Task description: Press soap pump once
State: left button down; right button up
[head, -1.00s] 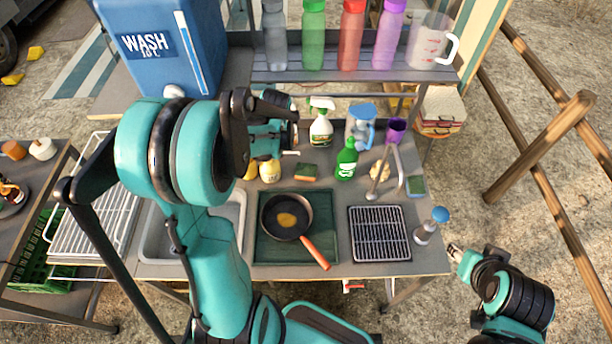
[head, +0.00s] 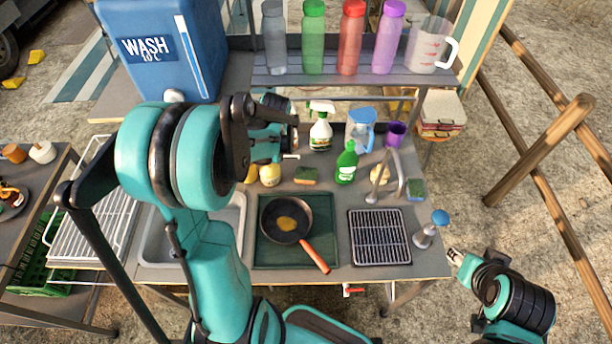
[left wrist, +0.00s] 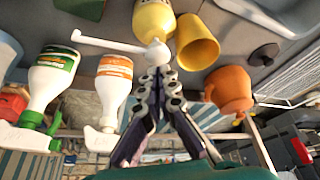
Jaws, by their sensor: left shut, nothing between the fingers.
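The soap pump is a yellow bottle (head: 270,174) with a white pump head, standing at the back of the counter right of the sink. In the left wrist view the picture is roughly upside down; the yellow bottle (left wrist: 154,18) shows at the top, its white pump head and long spout (left wrist: 105,43) reaching left. My left gripper (left wrist: 160,76) is shut and empty, its fingertips at the pump head; I cannot tell whether they touch. In the head view my arm hides most of this gripper (head: 287,156). My right gripper (head: 454,256) is off the counter's right front corner, its fingers too small to read.
Close to the pump are a yellow cup (left wrist: 198,42), an orange mug (left wrist: 230,90) and spray bottles (left wrist: 113,80). A blue wash tank (head: 160,50) stands behind.

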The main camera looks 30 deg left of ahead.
pick_arm(q)
jog(key=shift+f, duration=0.1)
dwell(0.3)
jog(key=shift+f+b, duration=1.35)
jog(key=shift+f, duration=0.1)
jog(key=shift+r, duration=0.2)
jog(key=shift+r+p, duration=1.2)
jog(key=shift+r, duration=0.15)
notch_tip(320, 180, up, 6)
jog(key=p, duration=0.4)
jog(key=shift+d, duration=0.1)
